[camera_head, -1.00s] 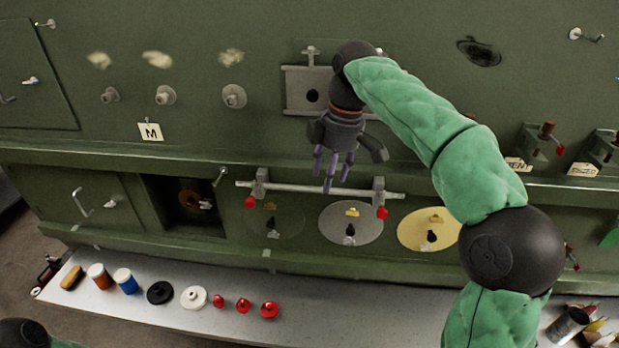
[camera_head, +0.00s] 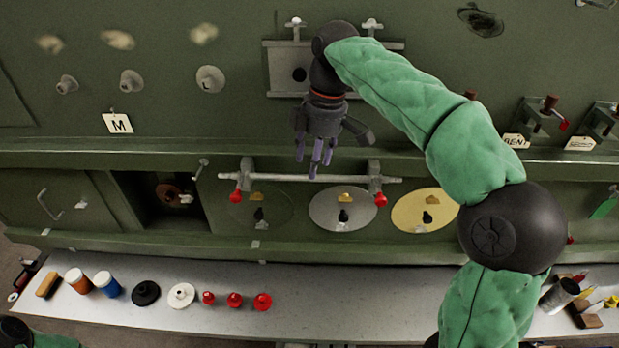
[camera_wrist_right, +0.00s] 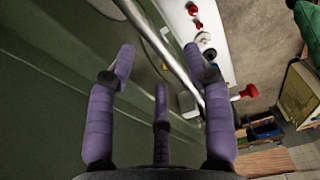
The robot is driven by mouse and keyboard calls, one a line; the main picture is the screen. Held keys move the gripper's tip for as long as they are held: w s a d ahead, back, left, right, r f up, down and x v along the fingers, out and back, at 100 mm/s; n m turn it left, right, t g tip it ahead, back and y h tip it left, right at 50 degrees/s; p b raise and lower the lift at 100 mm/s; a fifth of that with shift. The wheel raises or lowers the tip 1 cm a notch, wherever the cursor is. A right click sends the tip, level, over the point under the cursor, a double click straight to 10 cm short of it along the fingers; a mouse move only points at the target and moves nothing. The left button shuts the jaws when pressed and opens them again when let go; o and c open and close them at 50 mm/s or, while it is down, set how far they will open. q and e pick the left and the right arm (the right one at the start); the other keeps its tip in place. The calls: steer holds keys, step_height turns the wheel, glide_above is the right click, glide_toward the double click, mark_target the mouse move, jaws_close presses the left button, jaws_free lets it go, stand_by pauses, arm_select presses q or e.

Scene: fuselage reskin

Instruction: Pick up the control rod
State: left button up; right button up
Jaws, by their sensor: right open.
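The control rod (camera_head: 268,177) is a thin silver bar lying horizontally across two grey brackets on the green panel, each bracket with a red knob (camera_head: 236,195). My right gripper (camera_head: 314,164) hangs, fingers down, in front of the rod's middle, and its lowest fingertip overlaps the rod in the head view. In the right wrist view the rod (camera_wrist_right: 164,50) runs diagonally between the spread purple fingers (camera_wrist_right: 160,68). The right gripper is open and empty; whether a finger touches the rod cannot be told. My left gripper is out of view.
A grey shelf (camera_head: 200,320) below carries a brush, jars, discs and red knobs (camera_head: 234,300). Round silver (camera_head: 322,218) and yellow (camera_head: 410,218) plates sit under the rod. An open recess (camera_head: 150,210) lies left. Levers (camera_head: 535,122) stick out at right.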

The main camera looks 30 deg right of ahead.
step_height(320, 180, down, 2)
steer(key=shift+w+a+f, duration=0.1)
steer(key=shift+w+f, duration=0.25)
steer(key=shift+f, duration=0.15)
steer(key=shift+s, duration=0.15)
steer(key=shift+c, duration=0.2)
jaws_close()
steer(key=shift+r, duration=0.15)
